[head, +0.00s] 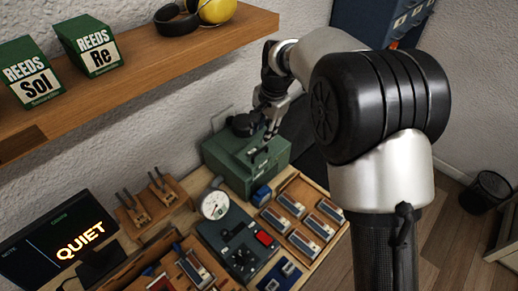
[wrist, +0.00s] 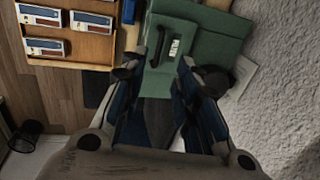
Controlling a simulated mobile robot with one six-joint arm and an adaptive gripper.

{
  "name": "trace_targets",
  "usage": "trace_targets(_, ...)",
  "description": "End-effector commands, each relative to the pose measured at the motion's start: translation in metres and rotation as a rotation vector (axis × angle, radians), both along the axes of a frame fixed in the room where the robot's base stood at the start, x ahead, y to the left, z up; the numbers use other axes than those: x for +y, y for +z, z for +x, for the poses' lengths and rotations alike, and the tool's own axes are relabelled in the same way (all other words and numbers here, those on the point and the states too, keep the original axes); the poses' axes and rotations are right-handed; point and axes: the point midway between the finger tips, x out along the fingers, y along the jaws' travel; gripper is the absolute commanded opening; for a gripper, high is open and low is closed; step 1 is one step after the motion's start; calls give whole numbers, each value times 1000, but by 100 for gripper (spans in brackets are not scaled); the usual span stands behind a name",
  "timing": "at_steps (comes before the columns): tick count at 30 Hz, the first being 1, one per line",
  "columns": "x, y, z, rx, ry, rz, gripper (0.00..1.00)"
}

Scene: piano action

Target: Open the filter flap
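A green box (head: 240,164) stands at the back of the bench, with a dark round fitting (head: 242,124) on top. In the wrist view, a green panel (wrist: 176,27) with a small white label (wrist: 174,49) shows on the box (wrist: 222,45). I take this panel to be the filter flap; it looks flat and closed, though its edges are partly hidden by my fingers. My gripper (head: 270,132) is just above the box. In the wrist view my gripper (wrist: 168,75) has its fingers apart with nothing between them. I cannot tell whether a fingertip touches the panel.
A wooden tray of reed blocks (head: 303,213) lies in front of the box, beside a round dial gauge (head: 214,204) and a green device (head: 238,245). A wooden shelf (head: 150,65) overhangs at upper left. A lit screen (head: 70,240) stands at lower left. A wall is behind.

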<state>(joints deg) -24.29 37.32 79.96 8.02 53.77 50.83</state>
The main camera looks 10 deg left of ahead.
Motion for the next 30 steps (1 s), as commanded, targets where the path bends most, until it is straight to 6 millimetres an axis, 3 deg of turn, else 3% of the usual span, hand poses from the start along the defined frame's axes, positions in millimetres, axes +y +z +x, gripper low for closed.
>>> trace_targets(1, 2, -14, 0, 4, 1, -1, 29)
trace_targets(6, 8, -50, 4, 3, 0, -2, 29)
trace_targets(13, 14, -87, 9, 0, 1, -1, 29)
trace_targets(18, 17, -99, 10, -2, 2, 0, 29)
trace_targets(27, 17, -101, 11, -2, 1, 0, 29)
trace_targets(30, 17, -101, 11, -2, 1, 0, 24)
